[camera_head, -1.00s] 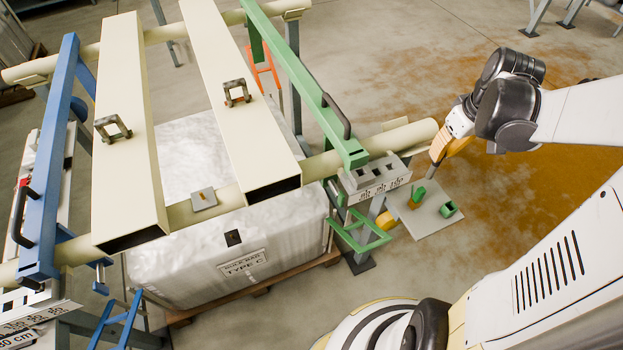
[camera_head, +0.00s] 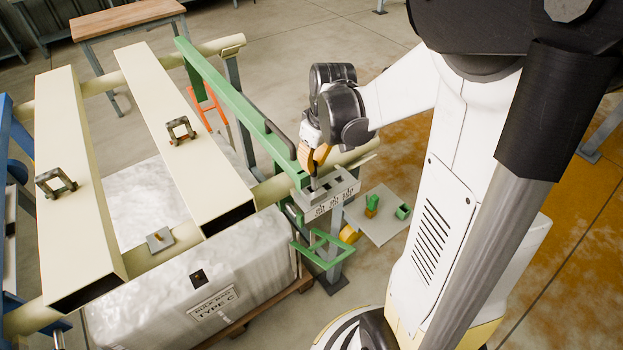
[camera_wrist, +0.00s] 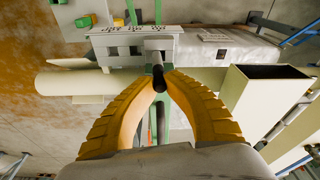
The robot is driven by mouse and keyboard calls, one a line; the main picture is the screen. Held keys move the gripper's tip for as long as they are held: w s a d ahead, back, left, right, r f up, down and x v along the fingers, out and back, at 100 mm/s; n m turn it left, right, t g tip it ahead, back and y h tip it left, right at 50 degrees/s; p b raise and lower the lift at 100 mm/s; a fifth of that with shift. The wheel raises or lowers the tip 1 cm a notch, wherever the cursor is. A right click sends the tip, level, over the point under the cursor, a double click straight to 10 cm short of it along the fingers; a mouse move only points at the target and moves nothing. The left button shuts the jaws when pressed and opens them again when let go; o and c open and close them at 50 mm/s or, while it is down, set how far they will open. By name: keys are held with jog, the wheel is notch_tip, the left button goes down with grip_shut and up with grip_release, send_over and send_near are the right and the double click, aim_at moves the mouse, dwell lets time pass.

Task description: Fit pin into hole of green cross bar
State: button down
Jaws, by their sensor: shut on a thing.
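The green cross bar (camera_head: 235,103) lies along the rack's right side, its near end by a grey slotted block (camera_head: 338,192). My gripper (camera_head: 314,162) is above and beside that near end, its yellow fingers pointing down. The green bar (camera_wrist: 152,125) shows partly between the fingers. The pin (camera_head: 314,184) is small in the head view. The hole is hidden, and I cannot tell whether the pin touches the bar.
Cream beams (camera_head: 185,140) with dark brackets lie to the left, above a white bulk bag (camera_head: 240,275). A cream round pipe (camera_head: 350,153) runs beneath the bar's end. A grey plate (camera_head: 380,222) with green pieces is lower right.

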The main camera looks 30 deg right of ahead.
aim_at(311, 180)
notch_tip(311, 180, down, 4)
jog(key=b, duration=0.3)
jog(key=shift+a+f, duration=0.15)
jog(key=shift+f, duration=0.05)
jog(key=shift+r, duration=0.1)
jog(key=c, duration=1.6)
grip_release()
jog(key=shift+w, duration=0.1)
notch_tip(311, 180, up, 12)
jog(key=s+p, duration=0.2)
jog(key=s+a+r+m+t, duration=0.1)
jog(key=s+a+t, duration=0.1)
jog(key=s+a, duration=0.2)
jog(key=s+a+r+m+t, duration=0.1)
jog(key=s+a+t, duration=0.2)
jog(key=a, duration=0.6)
jog(key=shift+s+a, duration=0.2)
jog(key=shift+s, duration=0.75)
